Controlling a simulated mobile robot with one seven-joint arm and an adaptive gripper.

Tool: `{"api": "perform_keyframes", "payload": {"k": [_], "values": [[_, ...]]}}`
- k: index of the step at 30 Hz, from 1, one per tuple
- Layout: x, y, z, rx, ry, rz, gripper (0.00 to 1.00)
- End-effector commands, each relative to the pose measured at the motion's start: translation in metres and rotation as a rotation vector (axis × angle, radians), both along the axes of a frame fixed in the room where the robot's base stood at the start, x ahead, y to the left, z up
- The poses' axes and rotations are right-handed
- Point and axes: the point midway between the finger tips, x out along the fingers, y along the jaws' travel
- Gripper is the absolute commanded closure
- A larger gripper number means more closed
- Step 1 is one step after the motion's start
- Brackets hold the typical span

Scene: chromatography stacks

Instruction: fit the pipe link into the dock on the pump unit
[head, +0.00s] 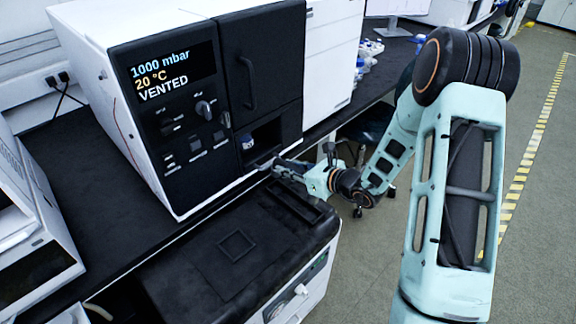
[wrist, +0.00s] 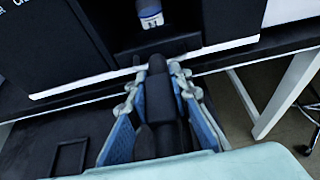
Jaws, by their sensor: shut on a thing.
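My gripper (head: 270,165) is at the front of the open recess in the tall white-and-black instrument, above the black-topped unit. In the wrist view my gripper (wrist: 157,78) is shut on a dark elongated piece, which seems to be the pipe link (wrist: 160,98). The piece points away from me, towards the recess. In the head view it is too small and dark to tell from the fingers. The black-topped unit (head: 200,262) has a square outline and a dark rectangular opening on top. I cannot tell which part is the dock, or which unit is the pump unit.
The instrument's display (head: 172,72) reads 1000 mbar, 20 °C, VENTED. A small blue-and-white capped item (head: 247,142) is inside the recess and also shows in the wrist view (wrist: 150,14). A black bench (head: 75,165) lies left. Open floor lies right, with a stool near the bench.

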Motion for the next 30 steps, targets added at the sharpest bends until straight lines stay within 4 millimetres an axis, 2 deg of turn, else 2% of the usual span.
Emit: {"api": "perform_keyframes", "payload": {"k": [11,24,30], "values": [[0.001,0.002,-0.015,0.001,-0.002,-0.001,1.0],[0.001,0.002,-0.055,0.0,-0.003,-0.001,1.0],[0.001,0.002,-0.067,0.0,-0.003,-0.001,1.0]]}}
